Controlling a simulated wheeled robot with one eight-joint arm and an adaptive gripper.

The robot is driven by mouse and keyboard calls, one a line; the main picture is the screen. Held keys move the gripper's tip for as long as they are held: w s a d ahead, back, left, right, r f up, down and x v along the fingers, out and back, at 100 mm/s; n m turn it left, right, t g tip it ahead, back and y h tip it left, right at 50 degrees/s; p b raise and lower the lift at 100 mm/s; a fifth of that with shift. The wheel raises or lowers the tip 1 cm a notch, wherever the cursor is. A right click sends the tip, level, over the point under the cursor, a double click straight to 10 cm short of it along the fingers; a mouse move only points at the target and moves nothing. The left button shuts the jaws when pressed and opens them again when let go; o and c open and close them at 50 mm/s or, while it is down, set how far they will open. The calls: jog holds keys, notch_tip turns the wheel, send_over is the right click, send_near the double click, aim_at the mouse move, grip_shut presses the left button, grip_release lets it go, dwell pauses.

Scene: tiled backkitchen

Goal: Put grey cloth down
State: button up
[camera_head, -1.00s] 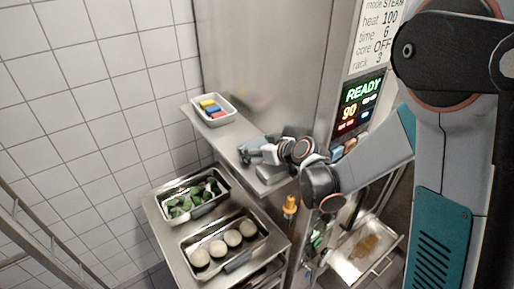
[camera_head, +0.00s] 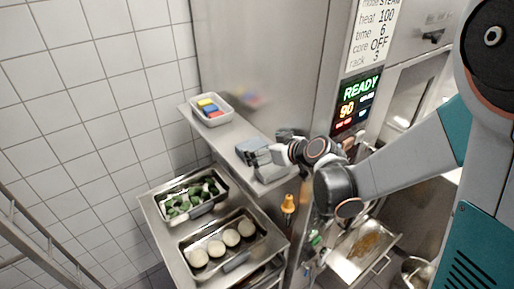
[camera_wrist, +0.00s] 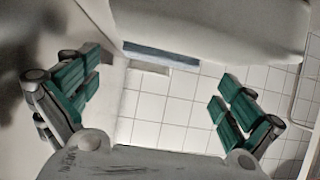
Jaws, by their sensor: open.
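A folded blue-grey piece that looks like the grey cloth (camera_head: 250,147) lies on the narrow steel shelf (camera_head: 226,134) in the head view. My gripper (camera_head: 268,152) is just to its right, over the same shelf; I cannot tell if they touch. In the wrist view my gripper (camera_wrist: 160,100) is open, with its green finger pads wide apart and nothing between them. A blue-grey strip shows beyond the fingers in the wrist view; I cannot tell whether it is the cloth.
A white tray (camera_head: 229,98) with coloured blocks sits at the shelf's far end. Below stand a pan of green vegetables (camera_head: 165,197) and a pan of pale round pieces (camera_head: 187,245). An orange-topped bottle (camera_head: 288,203) and the oven display (camera_head: 357,100) are near my arm.

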jog(key=v, duration=0.6)
jog(key=shift+s+d+r, duration=0.1)
jog(key=shift+s+d, duration=0.05)
jog(key=shift+s, duration=0.05)
jog(key=shift+s+d+r, duration=0.15)
jog(key=shift+s+r, duration=0.15)
jog(key=shift+s, duration=0.25)
jog(key=s+d+r+m+g+h, duration=0.1)
jog(key=s+d+m+h, duration=0.2)
jog(key=s+d, duration=0.3)
jog(key=s+d+r+m+g+h, duration=0.1)
jog(key=s+d+m+h, duration=0.3)
jog(key=s, duration=1.1)
jog(key=shift+s+d+r+g, duration=0.2)
jog(key=shift+d+r+g, duration=0.25)
jog(key=shift+d, duration=0.45)
